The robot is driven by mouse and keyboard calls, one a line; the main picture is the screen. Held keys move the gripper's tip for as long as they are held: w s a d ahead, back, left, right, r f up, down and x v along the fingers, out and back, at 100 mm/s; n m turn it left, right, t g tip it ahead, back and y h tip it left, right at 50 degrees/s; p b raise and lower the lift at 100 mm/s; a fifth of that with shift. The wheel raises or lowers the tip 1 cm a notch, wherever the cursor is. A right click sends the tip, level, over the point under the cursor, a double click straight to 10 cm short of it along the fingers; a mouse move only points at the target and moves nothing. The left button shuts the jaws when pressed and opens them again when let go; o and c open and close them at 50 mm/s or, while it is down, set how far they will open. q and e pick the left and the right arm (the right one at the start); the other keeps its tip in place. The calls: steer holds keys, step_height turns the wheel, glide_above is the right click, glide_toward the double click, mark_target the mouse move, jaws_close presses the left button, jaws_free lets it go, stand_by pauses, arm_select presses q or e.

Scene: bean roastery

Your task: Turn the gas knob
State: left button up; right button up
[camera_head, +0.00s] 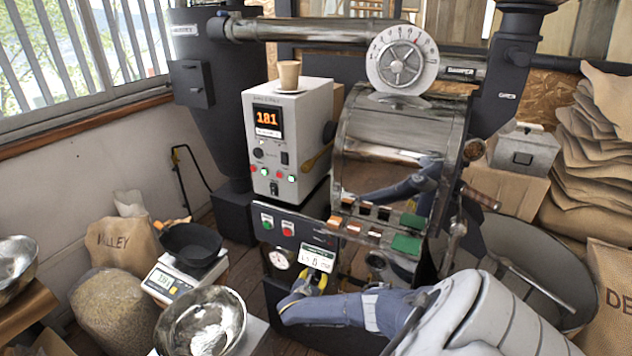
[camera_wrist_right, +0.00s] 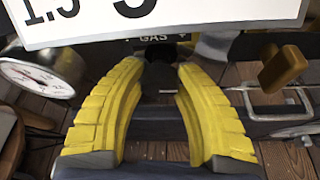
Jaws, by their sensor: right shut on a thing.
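The gas knob (camera_wrist_right: 160,72) is a small dark knob under the GAS label (camera_wrist_right: 156,39) in the right wrist view. My right gripper (camera_wrist_right: 161,66) has yellow ribbed fingers, and their tips are closed around the sides of the knob. In the head view my right gripper (camera_head: 314,284) is at the lower front panel of the roaster, below a white display plate (camera_head: 318,258). The knob itself is hidden by the fingers there. My left gripper is not in view.
A round gauge (camera_head: 279,259) sits left of the gripper. A control box (camera_head: 288,140) reading 181 stands above, with a cup (camera_head: 289,75) on top. A scale (camera_head: 172,278) with a black pan (camera_head: 191,243) and a metal bowl (camera_head: 201,322) are at lower left.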

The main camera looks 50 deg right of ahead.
steer(key=shift+w+n+g, duration=0.1)
steer(key=shift+n+g, duration=0.8)
steer(key=shift+n, duration=0.3)
steer(key=shift+n+g+h, duration=0.6)
steer(key=shift+n+g, duration=0.2)
steer(key=shift+n, duration=0.5)
steer(key=shift+w, duration=0.1)
steer(key=o, duration=1.3)
steer(key=shift+a, duration=0.1)
steer(key=shift+a+r, duration=0.1)
steer(key=shift+a, duration=0.45)
steer(key=v, duration=1)
steer(key=shift+a+r, duration=0.25)
steer(key=shift+a, duration=0.1)
